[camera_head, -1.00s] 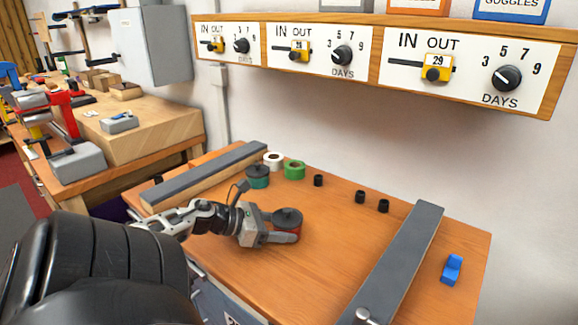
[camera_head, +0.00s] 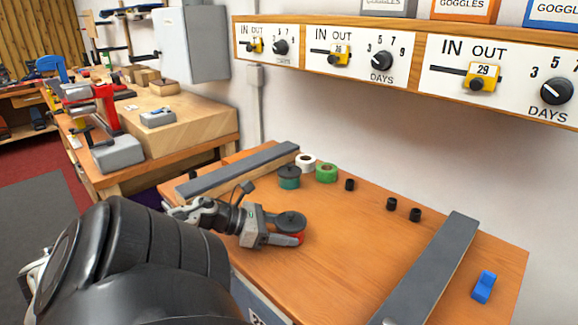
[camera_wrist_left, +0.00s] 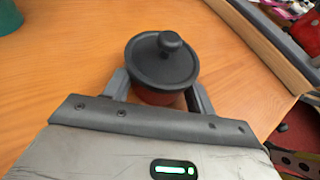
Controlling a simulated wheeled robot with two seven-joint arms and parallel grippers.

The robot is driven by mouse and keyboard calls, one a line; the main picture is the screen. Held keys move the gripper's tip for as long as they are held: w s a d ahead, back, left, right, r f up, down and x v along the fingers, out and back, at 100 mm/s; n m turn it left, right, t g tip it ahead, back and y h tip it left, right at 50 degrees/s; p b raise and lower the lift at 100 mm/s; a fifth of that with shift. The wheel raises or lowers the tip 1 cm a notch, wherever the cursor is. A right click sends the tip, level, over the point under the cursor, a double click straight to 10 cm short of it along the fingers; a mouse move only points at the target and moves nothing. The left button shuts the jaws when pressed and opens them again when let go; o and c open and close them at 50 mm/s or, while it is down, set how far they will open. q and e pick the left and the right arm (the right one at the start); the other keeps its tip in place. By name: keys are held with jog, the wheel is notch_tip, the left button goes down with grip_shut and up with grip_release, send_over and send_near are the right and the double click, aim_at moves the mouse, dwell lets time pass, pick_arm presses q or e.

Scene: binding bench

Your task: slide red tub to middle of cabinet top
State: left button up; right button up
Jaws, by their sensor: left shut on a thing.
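The red tub (camera_head: 300,237) has a dark lid with a round knob. It stands on the wooden cabinet top (camera_head: 345,240), toward the left part of the surface. My left gripper (camera_head: 285,232) is shut on it, with the fingers low around its sides. In the left wrist view the tub (camera_wrist_left: 158,96) sits between the two fingers (camera_wrist_left: 160,95), its red side mostly hidden under the lid. My right gripper is not in view.
A green tub (camera_head: 289,178), a white tape roll (camera_head: 305,162) and a green tape roll (camera_head: 326,173) stand behind. Several small black cylinders (camera_head: 391,204) line the back. Grey-topped rails (camera_head: 240,170) flank both sides; a blue block (camera_head: 483,287) lies right. The middle is clear.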

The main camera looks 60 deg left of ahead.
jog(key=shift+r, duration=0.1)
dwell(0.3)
pick_arm(q)
jog(key=o, duration=1.3)
jog(key=shift+c, duration=0.2)
jog(key=shift+s+a+r, duration=0.1)
